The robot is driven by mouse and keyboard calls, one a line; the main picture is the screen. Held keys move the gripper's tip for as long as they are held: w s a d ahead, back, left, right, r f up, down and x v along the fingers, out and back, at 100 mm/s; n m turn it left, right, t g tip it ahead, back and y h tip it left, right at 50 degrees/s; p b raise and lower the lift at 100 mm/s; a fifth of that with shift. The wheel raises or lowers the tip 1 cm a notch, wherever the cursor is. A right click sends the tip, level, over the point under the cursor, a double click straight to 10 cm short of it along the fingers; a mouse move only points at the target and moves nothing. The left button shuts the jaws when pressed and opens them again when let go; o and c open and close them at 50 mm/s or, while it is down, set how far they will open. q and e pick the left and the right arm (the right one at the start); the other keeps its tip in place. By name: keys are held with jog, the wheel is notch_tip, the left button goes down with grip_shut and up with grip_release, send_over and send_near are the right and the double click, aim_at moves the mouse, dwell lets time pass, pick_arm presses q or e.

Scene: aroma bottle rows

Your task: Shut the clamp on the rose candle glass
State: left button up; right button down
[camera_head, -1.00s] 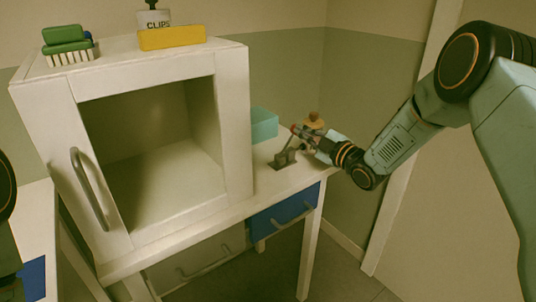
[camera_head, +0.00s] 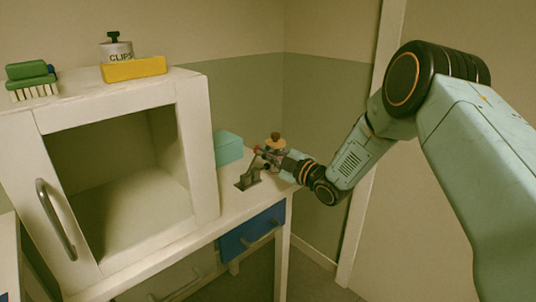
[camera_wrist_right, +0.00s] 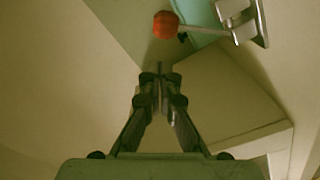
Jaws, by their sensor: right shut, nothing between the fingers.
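The grey metal clamp (camera_head: 247,178) stands on the white table to the right of the cabinet. Its red knob (camera_head: 257,150) is raised above the base. In the right wrist view the red knob (camera_wrist_right: 166,24) sits on a thin rod from the metal bracket (camera_wrist_right: 243,20). My right gripper (camera_head: 267,154) is shut and empty close to the knob. In the wrist view its fingertips (camera_wrist_right: 160,74) are just below the knob, with a visible gap. I cannot make out a rose candle glass in the clamp. My left gripper is out of view.
A teal box (camera_head: 228,147) stands behind the clamp. A yellowish object with an orange-brown top (camera_head: 275,140) is partly hidden behind my right gripper. The open white cabinet (camera_head: 198,150) rises left of the clamp. A blue drawer (camera_head: 250,230) is below the tabletop.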

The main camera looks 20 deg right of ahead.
jog(key=p+v, duration=0.3)
jog(key=v, duration=0.8)
jog(key=s+a+f+m+g+h, duration=0.2)
jog(key=s+a+f+m+g, duration=0.15)
jog(key=s+f+m, duration=0.45)
jog(key=s+a+f+m+g+h, duration=0.2)
jog(key=s+f+m+g, duration=0.25)
jog(key=f, duration=0.45)
jog(key=s+a+f+m+g, duration=0.1)
jog(key=s+f+g, duration=0.2)
jog(key=s, duration=0.7)
jog(key=s+a+f+m+g+h, duration=0.1)
jog(key=s+f+g, duration=0.2)
jog(key=s, duration=0.6)
jog(key=s+a+f+m+g+h, duration=0.1)
jog(key=s+a+f+g, duration=0.1)
jog(key=s, duration=0.8)
notch_tip(320, 180, down, 3)
jog(key=shift+s+r+g, duration=0.25)
jog(key=shift+s+g, duration=0.15)
jog(key=shift+g, duration=0.1)
